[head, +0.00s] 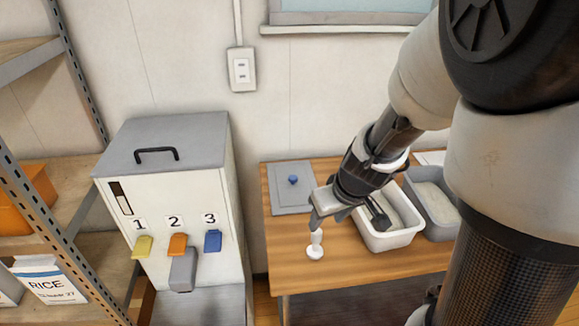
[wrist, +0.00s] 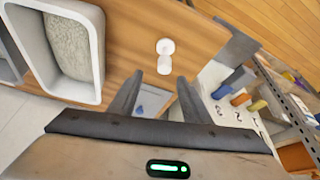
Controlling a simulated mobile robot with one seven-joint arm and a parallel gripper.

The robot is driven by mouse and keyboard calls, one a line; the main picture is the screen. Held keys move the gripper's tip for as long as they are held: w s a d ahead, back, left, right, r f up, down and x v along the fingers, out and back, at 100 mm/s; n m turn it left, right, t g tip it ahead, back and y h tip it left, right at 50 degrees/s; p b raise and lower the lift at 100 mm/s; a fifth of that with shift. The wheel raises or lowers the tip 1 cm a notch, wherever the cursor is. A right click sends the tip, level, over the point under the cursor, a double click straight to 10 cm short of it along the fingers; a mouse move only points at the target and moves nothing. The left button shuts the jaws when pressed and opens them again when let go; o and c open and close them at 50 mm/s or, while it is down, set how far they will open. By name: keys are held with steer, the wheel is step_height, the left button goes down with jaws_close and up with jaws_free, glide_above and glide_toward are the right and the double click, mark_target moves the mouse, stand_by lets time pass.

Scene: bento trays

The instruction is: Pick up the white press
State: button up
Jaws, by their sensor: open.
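The white press (head: 315,252) stands upright near the front left of the wooden table, with a round base and a narrower upper part. In the wrist view the press (wrist: 165,47) lies just beyond my fingertips, roughly in line with the gap between them. My gripper (head: 316,225) is open and empty, pointing down close above the press. In the head view the fingers partly cover the top of the press. The wrist view shows both fingers (wrist: 160,88) spread apart. Whether they touch the press I cannot tell.
A white tub (head: 416,234) of pale grainy stuff stands right of the press, beside a grey tub (head: 444,232). A grey lid with a blue knob (head: 293,181) lies behind. A dispenser with numbered levers (head: 165,202) stands left of the wooden table (head: 358,270).

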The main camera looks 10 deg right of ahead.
mark_target(320, 230)
steer(key=b+x, duration=0.2)
steer(key=x, duration=0.4)
steer(key=shift+w+f, duration=0.2)
steer(key=shift+f, duration=0.15)
steer(key=b+x, duration=0.1)
steer(key=x, duration=0.1)
steer(key=a+x, duration=0.1)
steer(key=x, duration=0.1)
steer(key=shift+s+f+b, duration=0.15)
steer(key=shift+s+b, duration=0.05)
steer(key=shift+b, duration=0.15)
steer(key=shift+w+f, duration=0.25)
steer(key=shift+f, duration=0.2)
steer(key=shift+r, duration=0.1)
jaws_close()
